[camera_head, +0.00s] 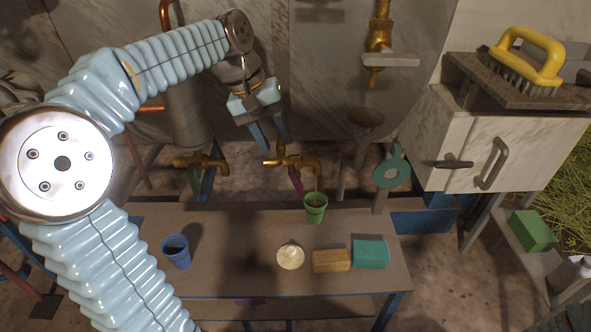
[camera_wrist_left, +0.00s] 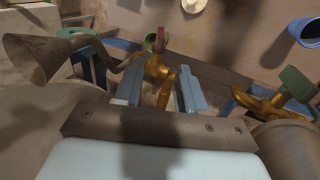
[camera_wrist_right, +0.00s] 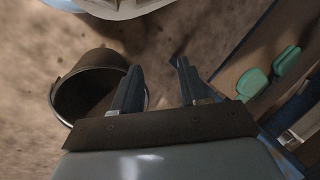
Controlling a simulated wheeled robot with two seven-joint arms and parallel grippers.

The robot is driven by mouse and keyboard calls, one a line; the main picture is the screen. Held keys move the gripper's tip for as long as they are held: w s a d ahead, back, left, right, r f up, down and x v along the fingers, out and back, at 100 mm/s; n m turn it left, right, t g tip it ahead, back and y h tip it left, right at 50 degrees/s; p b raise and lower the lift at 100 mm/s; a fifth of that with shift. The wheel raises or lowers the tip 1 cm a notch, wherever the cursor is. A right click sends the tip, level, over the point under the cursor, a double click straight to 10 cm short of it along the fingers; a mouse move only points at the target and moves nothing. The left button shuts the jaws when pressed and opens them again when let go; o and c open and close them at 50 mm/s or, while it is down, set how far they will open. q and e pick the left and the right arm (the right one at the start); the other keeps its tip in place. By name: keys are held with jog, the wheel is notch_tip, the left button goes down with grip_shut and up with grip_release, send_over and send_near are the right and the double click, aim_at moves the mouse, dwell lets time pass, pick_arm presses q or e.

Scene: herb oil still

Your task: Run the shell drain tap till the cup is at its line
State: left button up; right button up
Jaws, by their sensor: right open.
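A brass tap (camera_head: 292,161) with a dark red handle (camera_head: 296,180) sticks out above the bench. A green cup (camera_head: 315,208) stands upright under its spout, with dark contents. A thin pale line shows between spout and cup. No fill line can be made out. My left gripper (camera_head: 275,145) is open just above this tap, pointing down. In the left wrist view the tap (camera_wrist_left: 158,70) appears between the open fingers, with the red handle beyond them; contact cannot be told. My right gripper (camera_wrist_right: 158,66) is open and empty above the floor, seen only in the right wrist view.
A second brass tap (camera_head: 203,162) is to the left. A blue cup (camera_head: 177,252), a pale round item (camera_head: 290,257), a tan block (camera_head: 331,261) and a teal block (camera_head: 370,254) are on the bench. A funnel (camera_wrist_left: 42,58) is near my left gripper. A bucket (camera_wrist_right: 62,95) stands below my right gripper.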

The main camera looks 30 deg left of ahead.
aim_at(296, 181)
pick_arm(q)
jog(key=b+x, duration=0.2)
jog(key=x, duration=1.1)
jog(key=shift+f, duration=0.15)
jog(key=shift+c, duration=0.5)
